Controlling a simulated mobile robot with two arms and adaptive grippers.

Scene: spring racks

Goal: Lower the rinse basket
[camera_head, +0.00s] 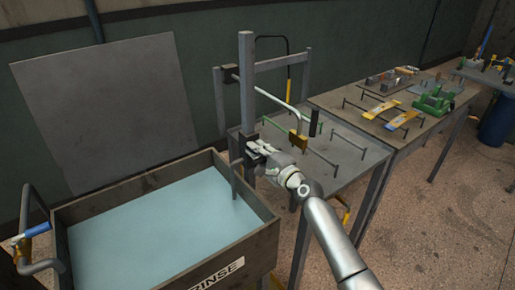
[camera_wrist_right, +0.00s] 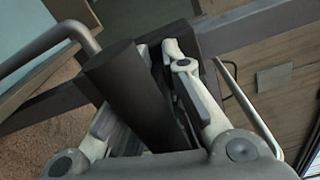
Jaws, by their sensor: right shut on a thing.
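The rinse tank (camera_head: 237,248), a wooden-walled box marked RINSE, stands at the front left and holds pale blue liquid. A grey post (camera_head: 246,95) rises beside its right side. My right gripper (camera_head: 258,152) is at the post's lower part, by the tank's back right corner. In the right wrist view its fingers (camera_wrist_right: 160,55) are closed around a dark cylindrical handle (camera_wrist_right: 127,85). A thin grey bar (camera_head: 235,185) reaches down into the tank near the gripper. I cannot make out the basket itself; the liquid looks opaque. My left gripper is out of view.
A bent pipe with a blue lever (camera_head: 36,230) is at the tank's left. A grey panel (camera_head: 98,110) stands behind it. A table (camera_head: 345,175) right of the post carries rods. A farther table holds a green fixture (camera_head: 432,102) and yellow parts (camera_head: 403,119).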

